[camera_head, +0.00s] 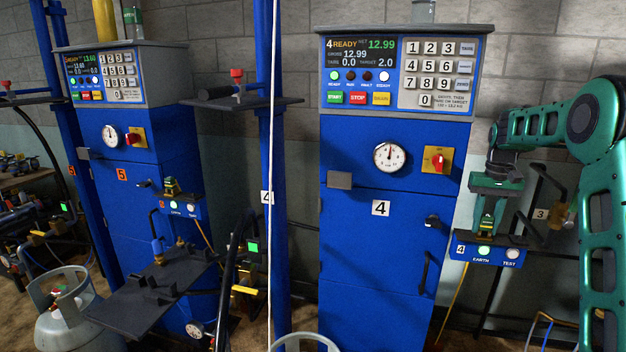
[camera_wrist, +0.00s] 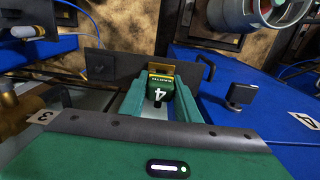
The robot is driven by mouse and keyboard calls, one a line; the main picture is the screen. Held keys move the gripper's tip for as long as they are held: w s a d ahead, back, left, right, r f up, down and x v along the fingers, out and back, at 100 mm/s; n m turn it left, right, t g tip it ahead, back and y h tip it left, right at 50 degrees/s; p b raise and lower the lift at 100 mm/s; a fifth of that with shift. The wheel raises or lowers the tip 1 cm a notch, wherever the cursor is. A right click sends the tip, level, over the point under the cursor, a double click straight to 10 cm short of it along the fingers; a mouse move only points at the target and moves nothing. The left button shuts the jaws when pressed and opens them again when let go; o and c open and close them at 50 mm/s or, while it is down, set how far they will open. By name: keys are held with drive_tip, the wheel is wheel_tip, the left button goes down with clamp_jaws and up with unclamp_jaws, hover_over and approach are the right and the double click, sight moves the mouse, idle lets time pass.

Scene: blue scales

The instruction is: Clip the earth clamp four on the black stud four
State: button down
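Earth clamp four (camera_wrist: 160,88), a small green clamp with a white 4, sits between my fingers in the wrist view. In the head view, the clamp (camera_head: 487,229) is at the top of the blue EARTH/TEST box (camera_head: 487,254) marked 4. My gripper (camera_head: 489,222) points down over it, one finger on each side; I cannot tell whether the fingers touch it. A black knob-like piece on cabinet four's blue front (camera_head: 432,220), right of the 4 label, looks like black stud four. It also shows in the wrist view (camera_wrist: 240,95), right of my fingers and apart from the clamp.
Blue cabinet four (camera_head: 370,265) stands left of my gripper, with a door handle (camera_head: 423,272), a gauge (camera_head: 390,156) and a red-yellow switch (camera_head: 437,160). A yellow cable hangs below the box. Open space lies between box and cabinet front.

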sight(488, 215)
drive_tip(key=shift+r, duration=3)
